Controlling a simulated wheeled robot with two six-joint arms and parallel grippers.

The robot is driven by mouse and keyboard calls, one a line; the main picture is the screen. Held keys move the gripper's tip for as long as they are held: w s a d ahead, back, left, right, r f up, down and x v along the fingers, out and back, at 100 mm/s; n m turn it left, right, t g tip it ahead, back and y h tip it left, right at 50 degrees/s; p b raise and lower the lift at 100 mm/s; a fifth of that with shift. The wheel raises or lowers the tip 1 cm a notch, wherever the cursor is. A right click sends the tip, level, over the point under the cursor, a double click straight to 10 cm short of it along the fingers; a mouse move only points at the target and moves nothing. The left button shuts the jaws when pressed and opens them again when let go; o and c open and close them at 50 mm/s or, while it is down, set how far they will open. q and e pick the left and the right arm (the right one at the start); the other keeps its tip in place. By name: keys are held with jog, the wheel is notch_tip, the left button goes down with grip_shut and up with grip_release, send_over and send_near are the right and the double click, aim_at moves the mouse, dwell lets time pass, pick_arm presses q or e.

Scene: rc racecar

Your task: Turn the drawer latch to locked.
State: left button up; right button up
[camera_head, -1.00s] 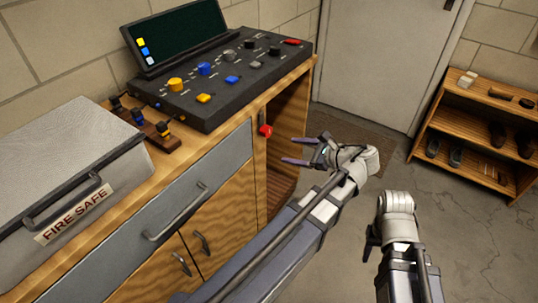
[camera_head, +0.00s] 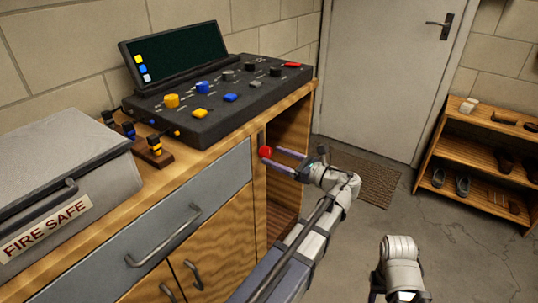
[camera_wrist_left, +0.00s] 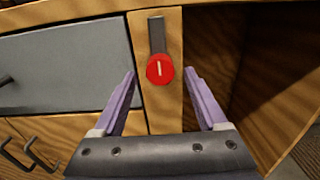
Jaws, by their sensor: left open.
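The latch is a red round knob (camera_head: 266,152) on the wooden post right of the grey drawer front (camera_head: 216,181). In the left wrist view the red knob (camera_wrist_left: 160,69) has an upright white mark, and a dark grey bar (camera_wrist_left: 157,35) stands straight up above it. My left gripper (camera_head: 269,156) is open in front of the knob. In the wrist view its purple fingers (camera_wrist_left: 160,74) lie left and right of the knob with gaps on both sides. Whether the tips reach the knob's depth is unclear. My right arm shows at the bottom right; its fingers are not visible.
An open compartment (camera_head: 288,132) lies right of the post. A drawer handle (camera_head: 165,236) sticks out at left. A control panel (camera_head: 222,95) and a fire safe (camera_head: 100,165) stand on top.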

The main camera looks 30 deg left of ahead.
aim_at(269, 154)
pick_arm(q)
jog(key=shift+w+a, duration=0.15)
jog(key=shift+a, duration=1.4)
grip_shut()
